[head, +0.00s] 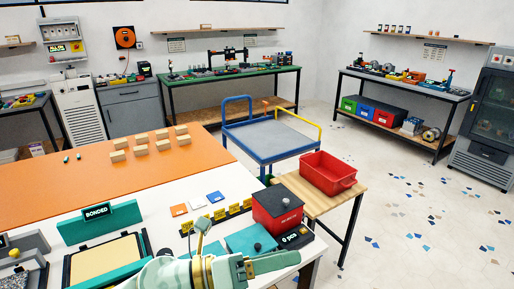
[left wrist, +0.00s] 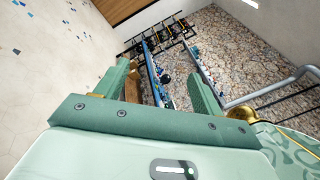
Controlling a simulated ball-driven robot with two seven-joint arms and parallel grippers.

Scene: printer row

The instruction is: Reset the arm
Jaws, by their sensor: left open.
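My left gripper (head: 268,263) shows at the bottom centre of the head view, over the front edge of the white table (head: 185,222). The floor and distant furniture show past the fingers. My right gripper is in neither view.
An orange mat (head: 100,172) holds several tan blocks (head: 164,145). A green "BONDED" stand (head: 98,218) is at the left. A red bin (head: 327,173) stands on a wooden side table (head: 310,198). A blue cart (head: 270,138) is behind. Floor at right is open.

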